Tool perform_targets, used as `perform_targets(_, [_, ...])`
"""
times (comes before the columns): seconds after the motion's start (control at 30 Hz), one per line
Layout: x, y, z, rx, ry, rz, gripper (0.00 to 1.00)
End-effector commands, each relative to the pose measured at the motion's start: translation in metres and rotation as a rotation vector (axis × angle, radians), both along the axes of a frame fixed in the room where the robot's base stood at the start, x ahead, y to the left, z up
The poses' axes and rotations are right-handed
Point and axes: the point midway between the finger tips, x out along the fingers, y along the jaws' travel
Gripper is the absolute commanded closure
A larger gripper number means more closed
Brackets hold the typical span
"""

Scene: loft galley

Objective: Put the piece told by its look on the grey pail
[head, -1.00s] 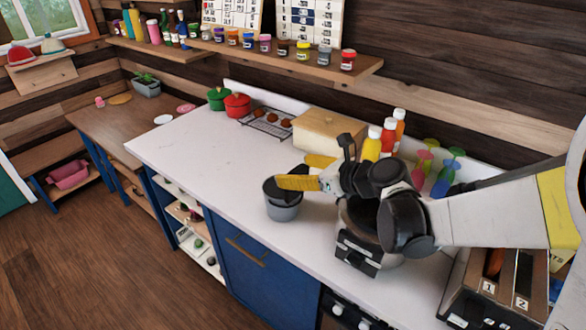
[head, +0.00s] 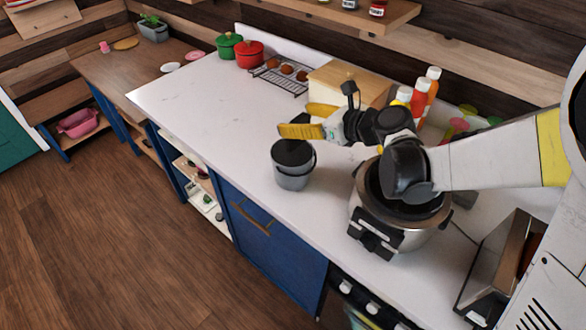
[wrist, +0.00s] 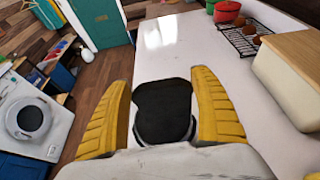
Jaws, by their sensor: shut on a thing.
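The grey pail (head: 292,182) stands on the white counter, left of the cooker, in the head view. My gripper (head: 312,119) has yellow fingers pointing left above the pail. In the wrist view the black piece (wrist: 162,100) lies between the two fingers of my gripper (wrist: 162,88), and they are shut on it. Its lower end is partly hidden by my wrist.
A silver cooker (head: 375,215) stands right of the pail under my arm. A wooden bread box (head: 345,82), bottles (head: 425,92), a rack (head: 282,75), and red (head: 249,54) and green (head: 229,45) pots stand behind. The counter's left part is clear.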

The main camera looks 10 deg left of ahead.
Motion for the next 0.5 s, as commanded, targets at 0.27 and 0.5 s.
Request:
perform_targets(0.27, [0.0002,-0.0001,-0.0066,0.0,0.0,0.0,0.48])
perform_targets(0.5, [0.0001,0.0,-0.0065,0.0,0.0,0.0,0.0])
